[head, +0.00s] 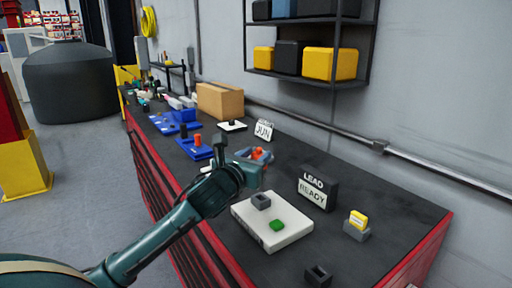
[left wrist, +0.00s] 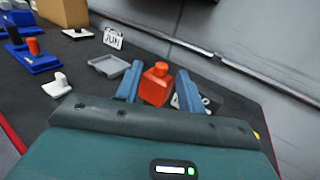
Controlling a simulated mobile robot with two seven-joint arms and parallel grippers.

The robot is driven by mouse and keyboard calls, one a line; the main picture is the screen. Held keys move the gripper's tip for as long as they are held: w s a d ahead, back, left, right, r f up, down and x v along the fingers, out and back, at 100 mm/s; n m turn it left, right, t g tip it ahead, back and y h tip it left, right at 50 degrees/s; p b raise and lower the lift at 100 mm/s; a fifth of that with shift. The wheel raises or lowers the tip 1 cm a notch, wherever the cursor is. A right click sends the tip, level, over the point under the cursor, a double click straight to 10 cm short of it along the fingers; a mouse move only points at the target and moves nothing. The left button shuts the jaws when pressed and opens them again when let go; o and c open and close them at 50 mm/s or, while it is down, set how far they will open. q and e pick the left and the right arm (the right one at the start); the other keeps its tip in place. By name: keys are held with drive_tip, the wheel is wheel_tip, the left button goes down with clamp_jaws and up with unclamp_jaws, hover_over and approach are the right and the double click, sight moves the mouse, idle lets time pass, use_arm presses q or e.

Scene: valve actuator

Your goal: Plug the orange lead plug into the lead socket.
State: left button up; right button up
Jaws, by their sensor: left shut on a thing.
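My left gripper (head: 256,158) is shut on the orange lead plug (head: 259,153) and holds it in the air above the workbench. In the left wrist view the plug (left wrist: 155,84) sits between the two blue fingers (left wrist: 158,90). A grey square socket (head: 261,201) stands on a white block (head: 285,232) with a green button (head: 277,225), below and right of the gripper in the head view. The plug is apart from it. A black sign reading LEAD READY (head: 318,190) stands beside the block. The socket is not clearly visible in the left wrist view.
A yellow piece in a grey holder (head: 357,225) and a small dark grey block (head: 318,276) are on the bench's right part. Blue fixtures (head: 197,150), a JUN sign (head: 263,131) and a cardboard box (head: 219,101) are farther back. The wall shelf (head: 310,78) is above.

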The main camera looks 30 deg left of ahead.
use_arm(q)
drive_tip(key=shift+s+d+r, duration=0.2)
drive_tip(key=shift+s+d, duration=0.05)
drive_tip(key=shift+d, duration=0.25)
use_arm(e)
drive_tip(key=shift+w+d, duration=0.2)
drive_tip(key=shift+d, duration=0.05)
drive_tip(key=shift+s, duration=0.15)
use_arm(q)
wheel_tip(320, 180, down, 6)
drive_tip(key=b, duration=0.3)
drive_tip(key=shift+r, duration=0.1)
use_arm(e)
drive_tip(key=shift+a+f, duration=0.35)
drive_tip(key=shift+f, duration=0.05)
drive_tip(key=shift+w+a, duration=0.1)
drive_tip(key=shift+w, duration=0.1)
use_arm(q)
drive_tip(key=shift+p, duration=0.35)
use_arm(e)
drive_tip(key=shift+w+r, duration=0.2)
drive_tip(key=shift+r, duration=0.2)
